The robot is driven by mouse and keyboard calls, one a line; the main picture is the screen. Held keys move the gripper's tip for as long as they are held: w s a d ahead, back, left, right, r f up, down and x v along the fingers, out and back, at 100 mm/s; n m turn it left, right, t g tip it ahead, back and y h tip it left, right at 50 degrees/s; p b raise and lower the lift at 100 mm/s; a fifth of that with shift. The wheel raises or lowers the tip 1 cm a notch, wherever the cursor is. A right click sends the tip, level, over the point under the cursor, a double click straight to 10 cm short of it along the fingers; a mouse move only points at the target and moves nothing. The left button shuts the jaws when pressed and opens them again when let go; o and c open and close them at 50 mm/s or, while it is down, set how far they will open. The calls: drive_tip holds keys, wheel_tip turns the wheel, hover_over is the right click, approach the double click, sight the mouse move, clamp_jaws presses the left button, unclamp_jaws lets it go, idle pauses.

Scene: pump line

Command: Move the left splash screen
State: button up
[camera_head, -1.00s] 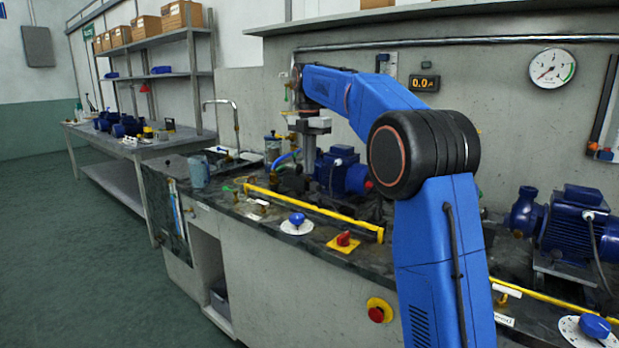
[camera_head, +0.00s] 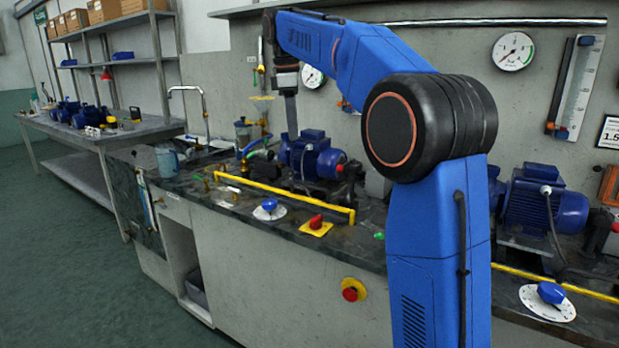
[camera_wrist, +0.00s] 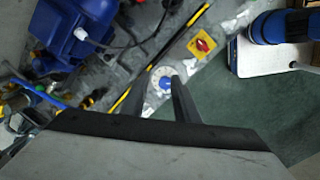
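A yellow bar (camera_head: 285,195) runs along the front of the bench before the left blue pump (camera_head: 310,155). It may be an edge of the left splash screen; I cannot make out a clear sheet. The bar shows as a yellow and black strip (camera_wrist: 185,37) in the wrist view, beyond my fingers. My gripper (camera_head: 291,132) points down above the bench, around the left pump, and appears apart from the bar. In the wrist view my gripper (camera_wrist: 164,82) has two dark fingers with a gap and nothing held between them.
A blue knob on a white dial (camera_head: 268,206) and a red knob on a yellow plate (camera_head: 316,224) sit before the bar. A red stop button (camera_head: 353,290) is on the bench front. Another blue pump (camera_head: 540,205) stands right. Floor (camera_head: 70,270) at left is clear.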

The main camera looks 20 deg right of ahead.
drive_tip(key=s+d+r+m, duration=0.1)
drive_tip(key=s+r+m, duration=0.1)
drive_tip(key=s+m, duration=0.4)
drive_tip(key=w+d+f, duration=0.1)
drive_tip(key=f, duration=0.7)
drive_tip(key=w+d+f, duration=0.2)
drive_tip(key=f, duration=0.6)
drive_tip(key=shift+w+f+m+h, duration=0.25)
drive_tip(key=shift+f+m+h, duration=0.05)
drive_tip(key=shift+f+m, duration=0.1)
clamp_jaws()
